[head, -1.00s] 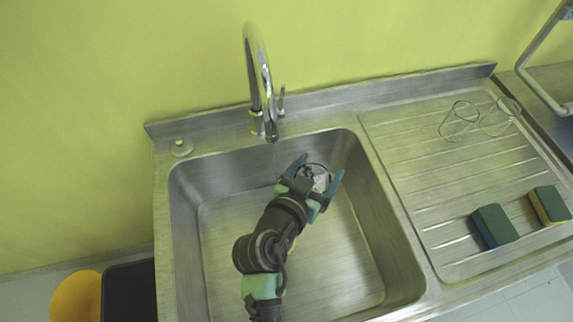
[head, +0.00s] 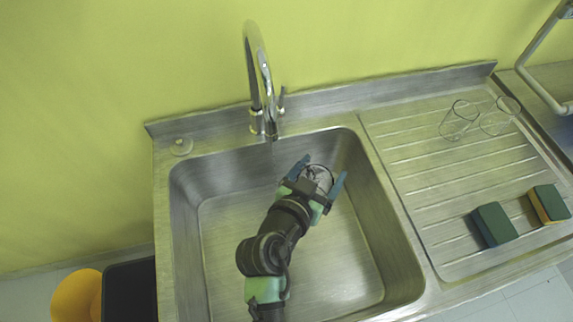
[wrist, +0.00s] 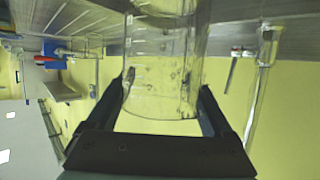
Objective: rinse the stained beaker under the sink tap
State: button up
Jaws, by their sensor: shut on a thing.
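My gripper (head: 321,172) is shut on a clear glass beaker (wrist: 165,65) and holds it over the sink basin (head: 235,225). In the head view the beaker (head: 317,180) shows only partly between the two fingers. The wrist view shows dark marks on its glass wall. The chrome tap (head: 262,75) stands at the back of the sink. Its spout end is to the left of and behind the beaker, which is not directly beneath it. The tap also shows at the right of the wrist view (wrist: 262,80). I cannot tell whether water is running.
Two clear glass vessels (head: 460,120) lie on the ribbed drainboard (head: 420,190) at the right. Two green and yellow sponges (head: 495,225) sit near its front edge. A black bin (head: 130,292) and a yellow round object (head: 75,296) stand at the lower left. The basin walls surround my arm.

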dwell(0.4)
jog(key=s+d+r+p, duration=0.3)
jog(key=r+p, duration=0.1)
jog(key=shift+s+d, duration=0.25)
jog(key=shift+s, duration=0.05)
dwell(1.3)
